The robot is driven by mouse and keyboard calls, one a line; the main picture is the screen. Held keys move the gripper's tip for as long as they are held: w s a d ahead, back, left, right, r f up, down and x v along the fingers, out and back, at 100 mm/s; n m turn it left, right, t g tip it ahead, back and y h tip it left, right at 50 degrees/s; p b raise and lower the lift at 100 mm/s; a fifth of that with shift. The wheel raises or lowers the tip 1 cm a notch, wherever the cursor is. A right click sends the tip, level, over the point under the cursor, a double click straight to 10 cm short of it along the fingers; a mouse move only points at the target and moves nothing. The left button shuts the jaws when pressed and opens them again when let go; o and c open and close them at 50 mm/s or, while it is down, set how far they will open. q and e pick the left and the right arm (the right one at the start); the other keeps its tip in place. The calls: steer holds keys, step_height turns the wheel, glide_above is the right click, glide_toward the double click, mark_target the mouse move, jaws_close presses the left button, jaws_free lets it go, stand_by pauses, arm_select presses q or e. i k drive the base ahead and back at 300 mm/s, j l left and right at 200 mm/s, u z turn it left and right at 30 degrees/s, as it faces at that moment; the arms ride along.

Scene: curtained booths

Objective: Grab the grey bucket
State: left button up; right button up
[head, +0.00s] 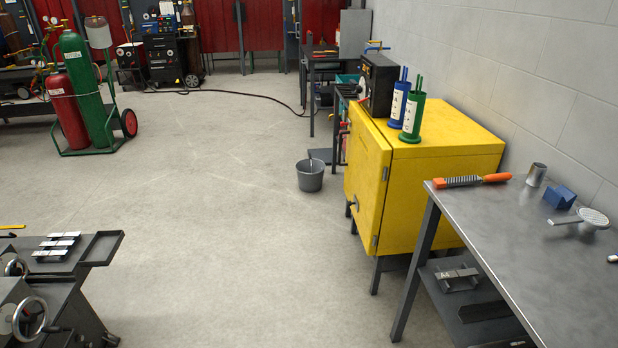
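The grey bucket (310,177) stands upright on the floor in the middle of the head view, just left of the yellow cabinet. A thin object (311,160) sticks up from its opening; I cannot tell whether it is a handle or a tool. Neither of my grippers shows in this view, so I cannot see whether they are open or shut.
The yellow cabinet (435,185) on legs and a metal table (545,250) line the right side. A dark machine bench (80,270) stands at the lower left. A green gas cylinder cart (85,95) stands farther back. The concrete floor (230,240) between is clear.

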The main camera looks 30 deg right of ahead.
mark_target(310, 171)
steer(key=i+l+z, duration=0.25)
steer(key=i, duration=0.3)
steer(key=i+z, duration=0.3)
steer(key=i, duration=3.55)
steer(key=i+j+z, duration=0.1)
steer(key=i+z, duration=0.3)
steer(key=i+j+z, duration=0.35)
steer(key=i, duration=0.25)
steer(key=i+j+z, duration=0.4)
steer(key=i+l, duration=0.05)
